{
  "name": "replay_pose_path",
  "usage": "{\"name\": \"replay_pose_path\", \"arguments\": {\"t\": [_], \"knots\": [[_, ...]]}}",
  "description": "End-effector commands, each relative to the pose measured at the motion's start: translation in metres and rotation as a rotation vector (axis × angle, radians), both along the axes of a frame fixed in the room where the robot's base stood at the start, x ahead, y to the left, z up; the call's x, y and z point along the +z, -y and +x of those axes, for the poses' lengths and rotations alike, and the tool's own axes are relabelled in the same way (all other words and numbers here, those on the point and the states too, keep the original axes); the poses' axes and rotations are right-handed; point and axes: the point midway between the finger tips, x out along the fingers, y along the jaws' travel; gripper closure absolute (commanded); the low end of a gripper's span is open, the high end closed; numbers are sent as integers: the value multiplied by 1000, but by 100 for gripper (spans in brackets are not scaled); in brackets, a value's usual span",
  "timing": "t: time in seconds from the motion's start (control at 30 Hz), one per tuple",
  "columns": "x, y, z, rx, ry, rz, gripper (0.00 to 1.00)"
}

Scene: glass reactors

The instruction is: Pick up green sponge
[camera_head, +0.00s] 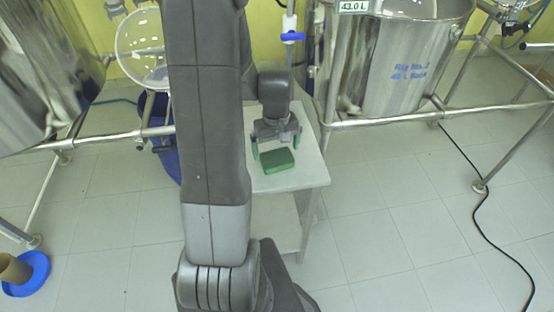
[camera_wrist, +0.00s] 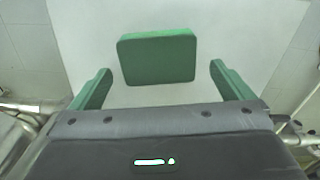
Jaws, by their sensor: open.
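In the wrist view the sponge (camera_wrist: 157,58) is a dark green block ahead of my gripper (camera_wrist: 158,88). The two green fingers of my gripper are spread wide, with the sponge lying between their lines but a little beyond the tips. In the head view my gripper (camera_head: 276,148) hangs over the table just behind the sponge. Nothing is held. How high the fingertips are above the table is hard to tell.
Steel reactor frames with pipes stand on both sides; a large vessel (camera_head: 400,60) is at the back right. A blue bin (camera_head: 160,135) sits left of the table. A black cable (camera_head: 478,212) runs over the floor at right.

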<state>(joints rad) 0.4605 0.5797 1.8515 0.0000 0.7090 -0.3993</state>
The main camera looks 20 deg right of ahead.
Motion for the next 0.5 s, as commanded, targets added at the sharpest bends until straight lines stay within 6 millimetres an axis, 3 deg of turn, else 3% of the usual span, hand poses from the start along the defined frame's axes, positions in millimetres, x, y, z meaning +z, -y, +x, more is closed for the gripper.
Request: {"name": "replay_pose_path", "arguments": {"t": [0.3, 0.5], "knots": [[-37, 2, 1, 0, -4, 2, 0], [-46, 3, 1, 0, -1, 1, 0]]}}
